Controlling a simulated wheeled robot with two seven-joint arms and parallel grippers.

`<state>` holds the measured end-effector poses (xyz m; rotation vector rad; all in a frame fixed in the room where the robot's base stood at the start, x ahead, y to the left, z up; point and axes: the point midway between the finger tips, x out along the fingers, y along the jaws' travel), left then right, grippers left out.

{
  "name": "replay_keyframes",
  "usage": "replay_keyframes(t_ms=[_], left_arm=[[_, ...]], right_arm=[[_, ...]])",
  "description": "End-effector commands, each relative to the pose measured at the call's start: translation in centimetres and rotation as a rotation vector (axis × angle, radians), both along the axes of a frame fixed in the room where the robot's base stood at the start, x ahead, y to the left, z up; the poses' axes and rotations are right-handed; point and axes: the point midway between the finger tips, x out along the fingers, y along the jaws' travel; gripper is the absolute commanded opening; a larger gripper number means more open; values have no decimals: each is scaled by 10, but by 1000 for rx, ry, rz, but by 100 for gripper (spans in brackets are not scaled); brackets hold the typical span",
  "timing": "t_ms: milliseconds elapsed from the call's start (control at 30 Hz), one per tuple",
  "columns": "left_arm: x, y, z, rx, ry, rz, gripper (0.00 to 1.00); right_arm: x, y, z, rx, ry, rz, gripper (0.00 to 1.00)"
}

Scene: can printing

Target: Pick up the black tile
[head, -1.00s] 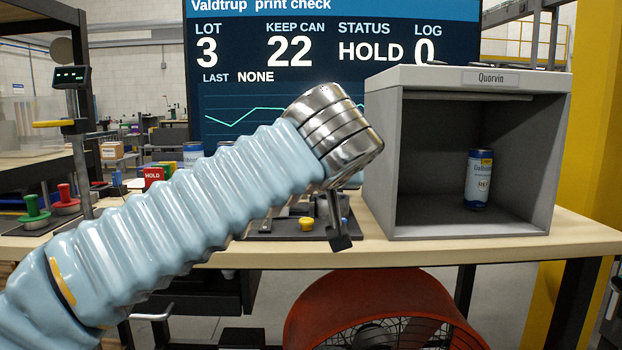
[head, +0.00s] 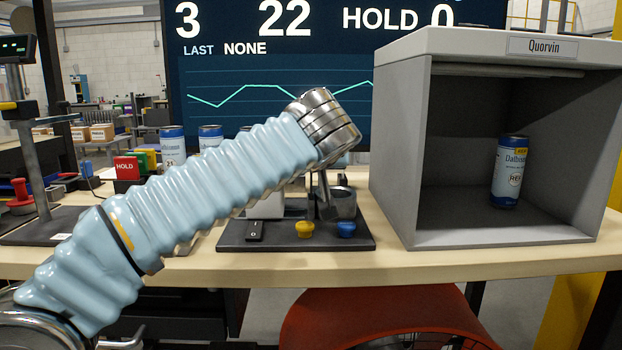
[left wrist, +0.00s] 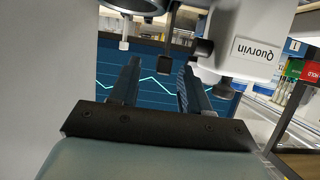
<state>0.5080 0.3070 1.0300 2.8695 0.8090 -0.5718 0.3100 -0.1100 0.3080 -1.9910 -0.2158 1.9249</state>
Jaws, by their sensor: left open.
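I cannot pick out the black tile for certain. Coloured blocks stand at the back left of the bench in the head view: a red block marked HOLD (head: 125,168), with green and yellow ones behind it. A small black piece (head: 255,231) with a pale dot lies on the dark plate (head: 290,241); I cannot tell whether it is a tile or a switch. My left gripper (head: 326,207) is mostly hidden behind its wrist, over that plate. In the left wrist view its jaws (left wrist: 158,62) are apart and empty. My right gripper is not in view.
A grey booth labelled Quorvin (head: 400,150) holds a blue-and-white can (head: 508,172). Yellow (head: 305,229) and blue (head: 346,229) knobs sit on the plate. A stand (head: 40,165) is at left. The bench's front strip is clear.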

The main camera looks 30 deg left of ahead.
Motion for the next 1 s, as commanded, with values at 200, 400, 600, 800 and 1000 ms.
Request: replay_keyframes(t_ms=[200,400,600,800,1000], left_arm=[[18,15,-8,-1,2,3,47],[40,29,-18,-1,1,1,47],[43,30,-20,0,-1,0,47],[42,30,-20,1,-1,0,27],[42,30,-20,1,-1,0,0]], right_arm=[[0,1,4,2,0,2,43],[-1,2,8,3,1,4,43],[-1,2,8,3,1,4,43],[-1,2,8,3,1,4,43],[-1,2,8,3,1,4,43]])
